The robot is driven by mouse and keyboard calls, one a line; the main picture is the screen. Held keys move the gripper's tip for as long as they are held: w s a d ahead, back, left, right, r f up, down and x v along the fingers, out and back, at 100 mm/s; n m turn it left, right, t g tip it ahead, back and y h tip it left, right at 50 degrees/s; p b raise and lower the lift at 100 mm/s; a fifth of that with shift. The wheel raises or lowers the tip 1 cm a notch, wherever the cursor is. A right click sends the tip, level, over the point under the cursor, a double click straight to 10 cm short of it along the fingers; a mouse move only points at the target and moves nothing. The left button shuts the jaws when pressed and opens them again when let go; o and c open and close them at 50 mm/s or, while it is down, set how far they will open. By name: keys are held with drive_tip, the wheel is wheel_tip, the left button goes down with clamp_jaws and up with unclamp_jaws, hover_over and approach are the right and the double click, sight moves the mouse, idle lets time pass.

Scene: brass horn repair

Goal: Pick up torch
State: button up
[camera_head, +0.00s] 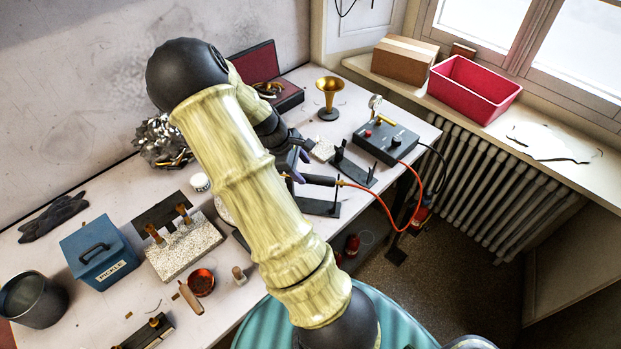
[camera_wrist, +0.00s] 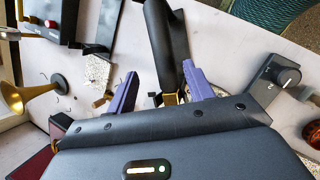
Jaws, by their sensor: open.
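The torch (camera_head: 320,180) is a dark cylinder with a brass nozzle end and an orange hose at its right end. It lies level at a black metal stand (camera_head: 318,207) near the bench's front edge. In the wrist view, the torch (camera_wrist: 163,45) runs down from the top edge to its brass part, between my two purple fingers. My gripper (camera_wrist: 160,69) is open, with a finger to either side of the torch and visible gaps. In the head view, my forearm hides most of my gripper (camera_head: 298,166).
A second black stand (camera_head: 353,167) and a grey control box (camera_head: 386,141) stand right of the torch. The orange hose (camera_head: 385,205) hangs off the bench edge. A brass bell (camera_head: 329,95) stands behind. A pale block (camera_head: 323,149) lies close by.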

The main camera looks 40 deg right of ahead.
sight(307, 176)
drive_tip(key=shift+s+p+x, duration=0.15)
drive_tip(key=shift+p+x, duration=0.35)
drive_tip(key=shift+x, duration=0.8)
drive_tip(key=shift+s+p+x, duration=0.15)
drive_tip(key=shift+p+x, duration=0.3)
drive_tip(key=shift+x, duration=0.9)
drive_tip(key=shift+a, duration=0.2)
drive_tip(key=c, duration=1.1)
drive_tip(key=shift+o, duration=0.2)
drive_tip(key=shift+r, duration=0.1)
wheel_tip(307, 176, up, 10)
drive_tip(key=shift+b, duration=0.95)
